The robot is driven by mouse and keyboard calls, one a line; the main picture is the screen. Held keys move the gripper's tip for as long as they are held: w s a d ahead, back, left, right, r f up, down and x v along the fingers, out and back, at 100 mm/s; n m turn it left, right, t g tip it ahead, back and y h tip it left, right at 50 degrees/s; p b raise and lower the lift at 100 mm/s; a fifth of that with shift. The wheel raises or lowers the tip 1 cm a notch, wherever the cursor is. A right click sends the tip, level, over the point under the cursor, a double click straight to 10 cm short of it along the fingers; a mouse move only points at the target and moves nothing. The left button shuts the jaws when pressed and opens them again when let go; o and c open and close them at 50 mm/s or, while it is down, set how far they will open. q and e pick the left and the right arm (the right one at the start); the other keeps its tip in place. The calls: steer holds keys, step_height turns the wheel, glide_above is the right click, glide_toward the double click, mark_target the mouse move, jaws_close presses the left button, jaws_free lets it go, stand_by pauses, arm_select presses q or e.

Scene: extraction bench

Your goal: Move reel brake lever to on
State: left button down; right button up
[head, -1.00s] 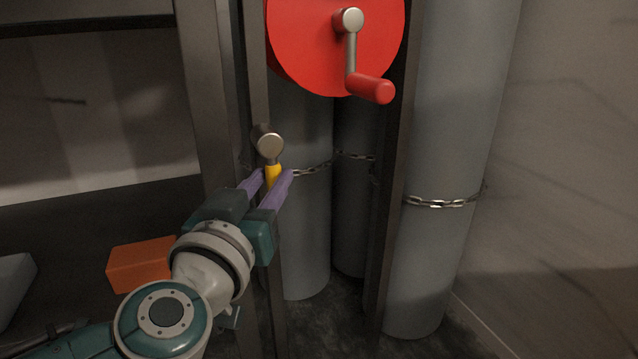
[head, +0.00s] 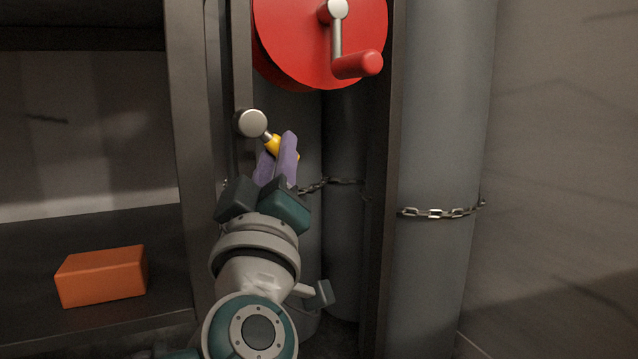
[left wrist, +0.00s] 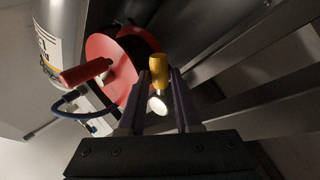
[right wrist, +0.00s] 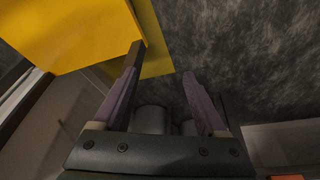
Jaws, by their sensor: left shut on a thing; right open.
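The reel brake lever has a round metal pivot (head: 251,123) on the dark post and a yellow handle (head: 275,146). The handle slants down to the right from the pivot. My left gripper (head: 279,153) is shut on the yellow handle, with its purple fingers on either side. In the left wrist view the yellow handle (left wrist: 159,68) shows between the fingers, with the pale pivot below it. The red reel (head: 300,45) with its crank is above and to the right. My right gripper (right wrist: 165,88) is open and empty in the right wrist view.
Grey cylinders (head: 440,150) stand behind and to the right, held by a chain (head: 435,213). An orange box (head: 102,276) lies on a shelf at the left. A yellow panel (right wrist: 70,35) is close to my right gripper.

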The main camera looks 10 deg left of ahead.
arm_select(q)
steer(key=shift+d+n, duration=0.1)
steer(key=shift+n, duration=0.3)
steer(key=c, duration=0.9)
jaws_free()
steer(key=p+v, duration=0.3)
steer(key=v, duration=0.6)
steer(key=shift+s+d+f, duration=0.2)
steer(key=shift+s+f, duration=0.1)
